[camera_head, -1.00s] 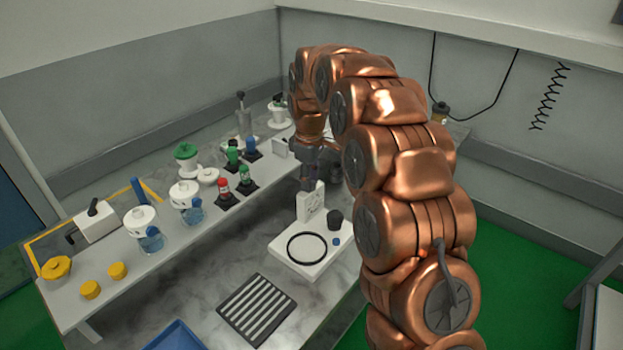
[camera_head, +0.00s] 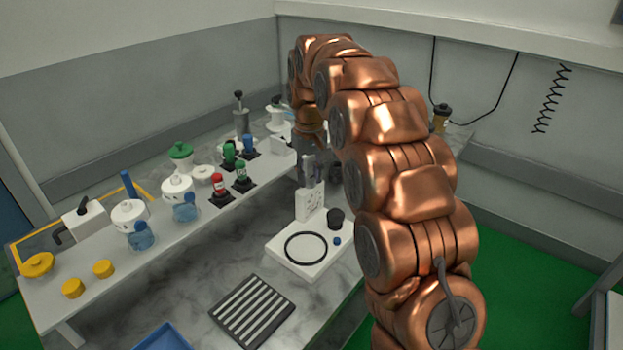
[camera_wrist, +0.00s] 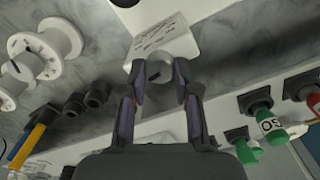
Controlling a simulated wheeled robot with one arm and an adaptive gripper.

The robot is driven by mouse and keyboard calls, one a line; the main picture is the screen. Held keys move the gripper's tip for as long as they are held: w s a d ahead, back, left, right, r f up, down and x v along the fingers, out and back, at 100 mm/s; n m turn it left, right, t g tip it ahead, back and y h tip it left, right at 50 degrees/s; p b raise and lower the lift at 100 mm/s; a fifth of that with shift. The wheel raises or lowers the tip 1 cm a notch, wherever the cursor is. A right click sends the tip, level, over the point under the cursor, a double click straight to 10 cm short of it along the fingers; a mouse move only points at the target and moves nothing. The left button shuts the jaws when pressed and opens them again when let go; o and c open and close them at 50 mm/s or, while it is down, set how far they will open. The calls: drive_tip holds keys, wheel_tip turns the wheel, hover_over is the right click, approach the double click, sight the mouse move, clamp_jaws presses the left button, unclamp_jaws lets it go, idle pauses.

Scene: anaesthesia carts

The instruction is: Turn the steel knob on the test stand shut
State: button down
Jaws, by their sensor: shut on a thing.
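The test stand (camera_head: 310,203) is a white upright panel with small markings, standing at the back of a white base. In the wrist view the marked white panel (camera_wrist: 172,40) lies just ahead of the fingers. The grey steel knob (camera_wrist: 158,70) sits at the panel's near edge, between the fingertips. My gripper (camera_wrist: 159,78) is shut on the knob, with one finger on each side. In the head view my gripper (camera_head: 308,172) is at the top of the panel. The knob cannot be made out there, and its turn angle is unclear.
Red and green bottles (camera_head: 219,188) and white-lidded jars stand on the shelf to the left. A striped grille (camera_head: 252,311) lies in front.

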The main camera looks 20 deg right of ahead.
sight(309, 178)
drive_tip(key=shift+w+m, duration=0.1)
drive_tip(key=shift+m, duration=0.5)
drive_tip(key=shift+r, duration=0.1)
drive_tip(key=c, duration=0.8)
unclamp_jaws()
drive_tip(key=shift+c, duration=0.2)
drive_tip(key=shift+r, duration=3.65)
